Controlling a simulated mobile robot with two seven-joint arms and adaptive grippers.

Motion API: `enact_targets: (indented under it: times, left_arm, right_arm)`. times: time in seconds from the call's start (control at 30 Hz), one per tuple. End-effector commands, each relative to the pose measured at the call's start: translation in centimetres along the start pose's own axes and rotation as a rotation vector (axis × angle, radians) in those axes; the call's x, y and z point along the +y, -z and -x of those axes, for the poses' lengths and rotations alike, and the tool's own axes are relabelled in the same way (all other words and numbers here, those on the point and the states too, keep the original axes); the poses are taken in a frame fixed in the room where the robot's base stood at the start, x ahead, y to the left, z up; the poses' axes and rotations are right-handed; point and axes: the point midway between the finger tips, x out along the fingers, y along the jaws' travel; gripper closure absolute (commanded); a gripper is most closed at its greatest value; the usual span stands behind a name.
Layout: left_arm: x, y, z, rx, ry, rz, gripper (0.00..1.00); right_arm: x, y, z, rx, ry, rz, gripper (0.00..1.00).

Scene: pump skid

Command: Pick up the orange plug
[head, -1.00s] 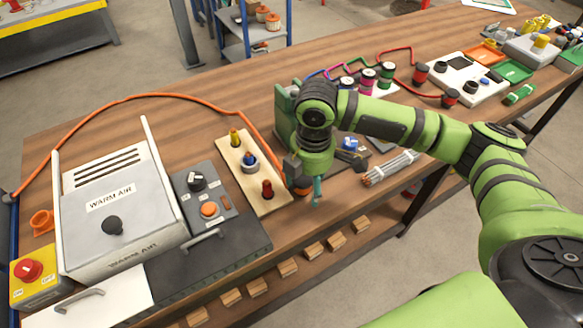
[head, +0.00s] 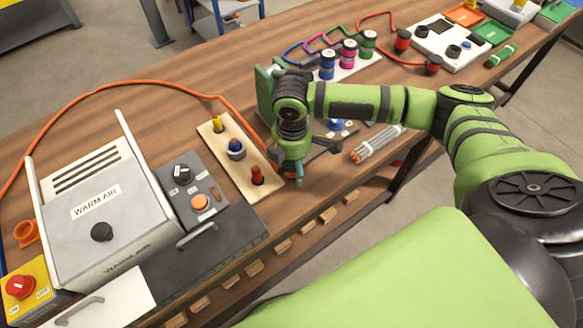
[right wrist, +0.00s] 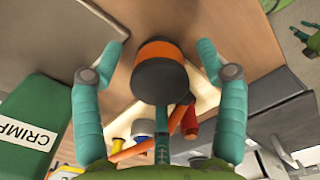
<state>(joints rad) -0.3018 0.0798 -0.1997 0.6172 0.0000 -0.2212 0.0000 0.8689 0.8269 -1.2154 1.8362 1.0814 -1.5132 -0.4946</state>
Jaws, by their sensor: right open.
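The orange plug (right wrist: 160,70) is a dark round body with an orange band in the middle of the right wrist view. My right gripper (right wrist: 161,62) is open, with teal fingers on both sides of the plug and another finger below it. Gaps show between the side fingers and the plug. In the head view, my right gripper (head: 298,176) is low over the workbench, right of the wooden board, and largely hides the plug. Small green and dark parts at the top right of the right wrist view may be my left gripper (right wrist: 305,37); their state is unclear.
The wooden board (head: 213,134) with yellow, blue and red connectors stands just left of the gripper. The warm air unit (head: 95,205) is further left. An orange cable (head: 130,82) arches behind. A green crimp box (right wrist: 28,125) and a cable bundle (head: 375,144) are nearby.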

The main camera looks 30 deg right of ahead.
Motion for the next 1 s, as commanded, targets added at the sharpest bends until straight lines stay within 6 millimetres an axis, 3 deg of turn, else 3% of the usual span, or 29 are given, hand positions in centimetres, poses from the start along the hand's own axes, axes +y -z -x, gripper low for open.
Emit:
enact_targets:
  times: [0.1,0.17,0.27,0.3,0.73,0.87,1.0]
  left_arm:
    - [-0.2,1.4,0.0,0.025,0.002,0.0,0.6]
    - [-0.2,1.6,0.0,0.027,0.002,0.0,0.6]
    - [-0.2,1.4,0.0,0.024,0.002,0.0,0.6]
    - [-0.1,1.3,0.0,0.022,0.002,0.0,0.6]
    - [0.0,0.1,-0.1,0.002,0.0,0.0,0.6]
    - [0.0,0.1,-0.4,0.002,0.0,0.0,0.6]
    - [0.0,0.0,-0.8,0.002,0.0,-0.001,0.6]
  right_arm:
    - [0.0,0.0,0.0,0.0,0.0,0.0,0.26]
    - [0.0,0.0,0.0,0.0,0.0,0.0,0.46]
    - [0.0,0.0,0.0,0.001,-0.001,0.0,0.86]
    - [0.0,0.0,0.0,0.001,0.0,0.0,0.94]
    - [0.1,0.1,0.5,0.002,-0.002,0.0,0.94]
    - [0.2,0.1,1.7,0.002,-0.005,0.0,0.94]
    - [0.2,0.1,4.1,0.003,-0.006,0.0,0.94]
